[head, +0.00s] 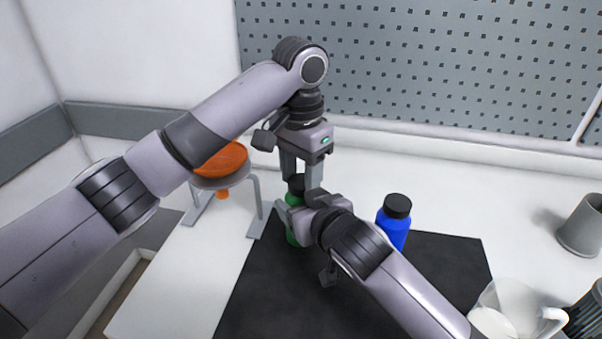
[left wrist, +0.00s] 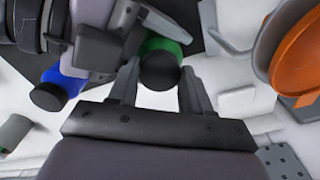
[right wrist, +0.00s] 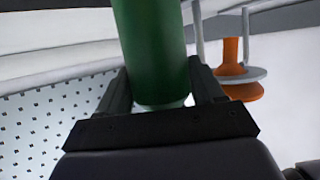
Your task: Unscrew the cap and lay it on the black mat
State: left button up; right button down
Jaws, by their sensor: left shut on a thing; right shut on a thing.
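A green bottle (head: 292,239) with a black cap (head: 296,184) stands upright over the far left part of the black mat (head: 265,305). My left gripper (head: 301,183) points down from above and is shut on the cap. In the left wrist view the cap (left wrist: 160,72) sits between the fingers, with green just behind it. My right gripper (head: 292,214) comes in from the side and is shut on the bottle's body. The right wrist view shows the green body (right wrist: 152,50) between its fingers. The cap is at the bottle's top; whether its thread is loose cannot be told.
A blue bottle (head: 393,228) with a black cap stands on the mat right of my right gripper. An orange-topped stand (head: 222,162) is at the left. A glass jug (head: 508,312) and a grey cup (head: 583,226) are at the right. The mat's front is clear.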

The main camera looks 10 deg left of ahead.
aim_at(300, 180)
pick_arm(q)
jog(key=n, duration=0.2)
jog(key=shift+w+a+n, duration=0.1)
jog(key=shift+n, duration=0.3)
pick_arm(e)
jog(key=shift+s+a, duration=0.2)
pick_arm(q)
jog(key=shift+r, duration=0.1)
pick_arm(e)
jog(key=shift+w+d, duration=0.1)
pick_arm(q)
jog(key=shift+r, duration=0.1)
jog(key=shift+r, duration=0.95)
pick_arm(e)
jog(key=shift+w, duration=0.1)
jog(key=shift+d, duration=0.1)
pick_arm(q)
jog(key=shift+r, duration=0.1)
jog(key=shift+r, duration=1.9)
